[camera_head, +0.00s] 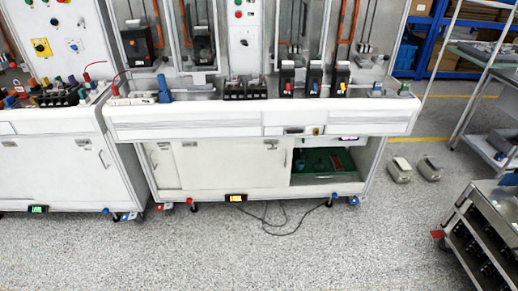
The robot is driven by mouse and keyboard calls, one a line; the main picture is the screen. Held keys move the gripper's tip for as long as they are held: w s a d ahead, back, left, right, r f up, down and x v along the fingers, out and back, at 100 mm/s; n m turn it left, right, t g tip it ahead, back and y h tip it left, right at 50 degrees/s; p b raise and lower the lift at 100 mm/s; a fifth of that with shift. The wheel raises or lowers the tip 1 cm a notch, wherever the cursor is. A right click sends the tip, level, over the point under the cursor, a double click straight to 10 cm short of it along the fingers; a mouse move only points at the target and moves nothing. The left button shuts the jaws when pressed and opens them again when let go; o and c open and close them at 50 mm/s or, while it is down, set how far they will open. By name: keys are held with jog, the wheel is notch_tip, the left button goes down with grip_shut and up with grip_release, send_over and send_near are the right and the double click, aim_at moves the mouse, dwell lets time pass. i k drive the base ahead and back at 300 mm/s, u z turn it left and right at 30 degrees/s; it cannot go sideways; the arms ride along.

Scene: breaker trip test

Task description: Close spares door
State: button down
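The test bench has a low white cabinet under its worktop. Its right compartment (325,162) stands open, and a green tray or mat (322,160) with small dark and red items shows inside. A white door panel (232,163) with a small handle near its upper right corner covers the middle of the cabinet, left of the opening. It looks like a sliding door, but no label shows which door is the spares door. A narrower white panel (162,165) is at the left. My gripper is not in view.
Casters and black cables (278,214) lie along the floor before the cabinet. Two small grey-white objects (400,169) stand on the floor to its right. A shelf cart (487,230) is at lower right and a wire rack at upper right. The foreground floor is clear.

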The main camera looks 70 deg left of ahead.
aim_at(253, 163)
jog(key=u, duration=0.6)
jog(key=i, duration=1.45)
jog(key=u, duration=2)
jog(key=i, duration=1.05)
jog(key=u, duration=1.75)
jog(key=i, duration=0.65)
jog(key=u, duration=0.35)
